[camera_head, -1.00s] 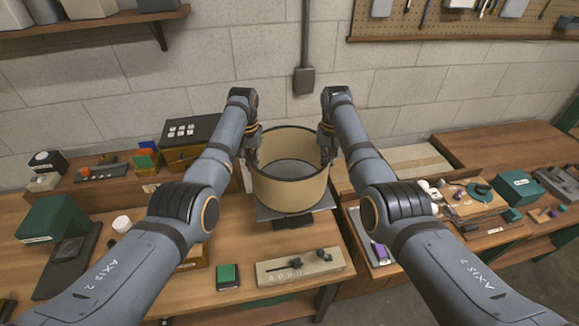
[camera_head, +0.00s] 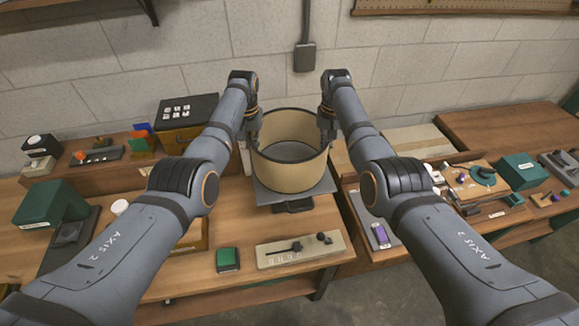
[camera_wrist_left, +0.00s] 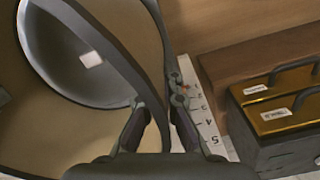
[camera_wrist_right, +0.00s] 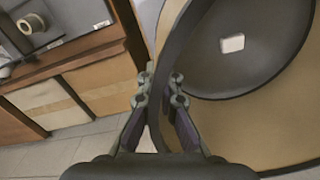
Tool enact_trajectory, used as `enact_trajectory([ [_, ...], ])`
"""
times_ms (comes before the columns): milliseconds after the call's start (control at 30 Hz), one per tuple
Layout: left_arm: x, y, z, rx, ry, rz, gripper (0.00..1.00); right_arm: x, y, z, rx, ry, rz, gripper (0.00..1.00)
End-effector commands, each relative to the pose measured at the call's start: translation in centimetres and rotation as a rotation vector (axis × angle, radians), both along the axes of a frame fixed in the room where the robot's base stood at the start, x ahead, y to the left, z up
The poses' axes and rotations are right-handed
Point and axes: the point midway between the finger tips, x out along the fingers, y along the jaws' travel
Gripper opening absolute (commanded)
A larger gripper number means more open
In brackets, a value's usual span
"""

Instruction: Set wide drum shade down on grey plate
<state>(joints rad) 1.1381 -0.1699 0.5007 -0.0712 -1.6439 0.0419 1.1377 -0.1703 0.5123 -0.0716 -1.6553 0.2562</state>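The wide drum shade (camera_head: 290,168) is a tan, open-topped cylinder with a dark rim, upright between my two grippers. My left gripper (camera_head: 253,130) is shut on the shade's left wall; in the left wrist view its fingers (camera_wrist_left: 160,112) straddle the dark rim. My right gripper (camera_head: 327,128) is shut on the right wall, and its fingers (camera_wrist_right: 160,108) straddle the rim in the right wrist view. The grey plate (camera_head: 322,190) lies under the shade, its edges showing around the bottom. I cannot tell whether the shade touches it.
A switch panel (camera_head: 300,250) and a green button block (camera_head: 228,260) sit in front of the plate. A black-topped box (camera_head: 187,112) stands behind to the left. A tray of small parts (camera_head: 470,185) is at right. Bare wood (camera_head: 230,215) lies left of the plate.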

Motion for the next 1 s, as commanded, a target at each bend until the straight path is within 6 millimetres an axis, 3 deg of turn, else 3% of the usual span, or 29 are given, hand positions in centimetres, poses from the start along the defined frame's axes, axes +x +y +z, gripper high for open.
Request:
enact_trajectory([
  [267,0.0,-0.1,-1.6,-0.002,0.0,-0.001,0.0,0.0,0.1,-1.6,0.002,0.001,0.001,0.0],
  [500,0.0,-0.1,-1.6,-0.001,0.0,0.0,0.28,0.0,0.1,-1.7,0.001,0.0,0.001,0.28],
  [1000,0.0,0.0,-1.3,0.0,-0.001,0.0,0.28,0.0,0.0,-1.6,0.0,0.0,0.0,0.28],
])
